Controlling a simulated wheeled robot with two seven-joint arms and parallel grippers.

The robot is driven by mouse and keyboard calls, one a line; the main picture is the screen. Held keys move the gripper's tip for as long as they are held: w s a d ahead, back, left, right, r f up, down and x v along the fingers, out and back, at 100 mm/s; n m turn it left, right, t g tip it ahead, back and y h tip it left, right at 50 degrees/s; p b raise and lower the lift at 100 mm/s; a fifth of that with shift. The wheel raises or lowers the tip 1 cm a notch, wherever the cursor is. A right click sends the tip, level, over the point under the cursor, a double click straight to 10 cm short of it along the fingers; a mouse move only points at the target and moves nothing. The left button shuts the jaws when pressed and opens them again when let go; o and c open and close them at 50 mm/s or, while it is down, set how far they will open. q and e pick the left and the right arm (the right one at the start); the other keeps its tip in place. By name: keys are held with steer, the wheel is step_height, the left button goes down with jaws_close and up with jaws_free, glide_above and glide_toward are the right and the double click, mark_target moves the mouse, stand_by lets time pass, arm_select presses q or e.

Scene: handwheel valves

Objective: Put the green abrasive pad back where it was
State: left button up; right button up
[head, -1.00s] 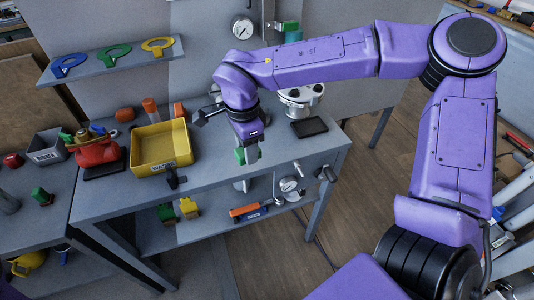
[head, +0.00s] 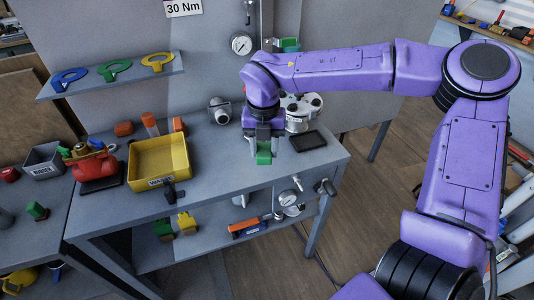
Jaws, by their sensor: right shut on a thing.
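My right gripper (head: 263,143) is shut on the green abrasive pad (head: 263,156). The pad hangs below the fingers, over the grey workbench (head: 218,178) near its front right part. Whether the pad touches the bench top I cannot tell. The pad's upper part is hidden by the gripper. My left gripper is not in view.
A black flat tray (head: 308,141) lies right of the gripper, with a grey flanged valve body (head: 299,113) behind it. A yellow waste bin (head: 158,164) and a red valve (head: 92,162) stand left. Bench between bin and gripper is mostly clear.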

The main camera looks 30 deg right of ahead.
steer(key=w+d+f, duration=0.1)
steer(key=f, duration=0.1)
steer(key=w+d+f+p, duration=0.1)
steer(key=w+d+f, duration=0.2)
steer(key=w+f, duration=0.1)
steer(key=shift+d+f, duration=0.15)
steer(key=shift+f, duration=0.2)
step_height(320, 180, down, 2)
steer(key=shift+f+p, duration=0.25)
steer(key=shift+p, duration=0.6)
steer(key=shift+f, duration=0.35)
steer(key=o, duration=0.9)
steer(key=shift+o, duration=0.2)
